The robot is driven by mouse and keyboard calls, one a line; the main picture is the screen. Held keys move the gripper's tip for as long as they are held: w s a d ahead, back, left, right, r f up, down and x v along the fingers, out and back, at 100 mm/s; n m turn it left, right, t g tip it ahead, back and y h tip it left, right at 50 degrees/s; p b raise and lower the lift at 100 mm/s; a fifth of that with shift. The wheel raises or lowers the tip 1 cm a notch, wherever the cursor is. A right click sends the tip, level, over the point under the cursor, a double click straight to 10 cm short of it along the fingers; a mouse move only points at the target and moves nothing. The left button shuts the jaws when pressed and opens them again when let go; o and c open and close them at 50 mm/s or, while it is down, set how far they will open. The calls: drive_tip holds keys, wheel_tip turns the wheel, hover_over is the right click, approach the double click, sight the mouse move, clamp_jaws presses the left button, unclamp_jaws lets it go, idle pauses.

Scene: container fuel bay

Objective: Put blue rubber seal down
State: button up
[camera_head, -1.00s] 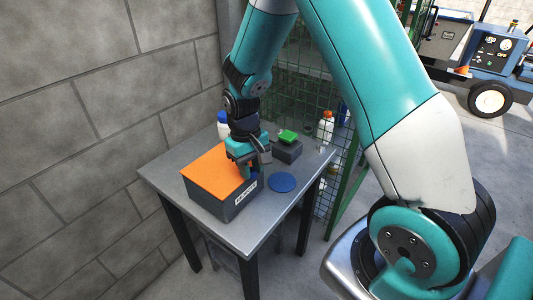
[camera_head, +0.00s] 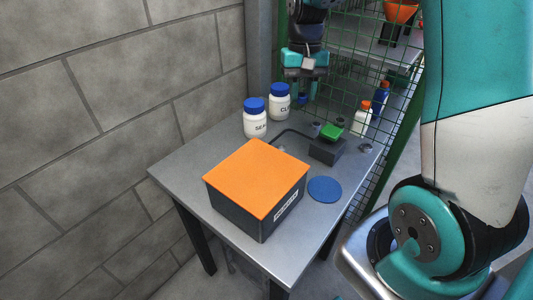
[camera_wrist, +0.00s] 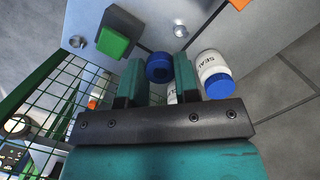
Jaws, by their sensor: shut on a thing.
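The blue rubber seal (camera_wrist: 160,68) is a small dark blue ring between my fingertips in the wrist view. It shows as a small blue spot (camera_head: 302,99) under the fingers in the head view. My gripper (camera_head: 302,92) is shut on it and holds it in the air over the far end of the table, near the mesh fence. A flat blue disc (camera_head: 324,189) lies on the grey metal table (camera_head: 178,172), right of the orange-topped box (camera_head: 255,178).
Two white bottles with blue caps, one (camera_head: 255,122) nearer and one (camera_head: 279,103) farther, stand at the back left. A dark block with a green top (camera_head: 332,131) stands at the back right. A green mesh fence (camera_head: 345,60) lines the far side, with more bottles by it.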

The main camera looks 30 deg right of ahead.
hover_over(294, 154)
drive_tip(key=s+a, duration=0.2)
wheel_tip(294, 154, down, 14)
drive_tip(key=shift+s+f+b, duration=0.1)
drive_tip(key=shift+f+b, duration=0.05)
drive_tip(key=shift+b, duration=0.25)
drive_tip(key=shift+f, duration=2.6)
drive_tip(key=shift+f, duration=0.15)
drive_tip(key=o, duration=1)
drive_tip(key=shift+c, duration=0.2)
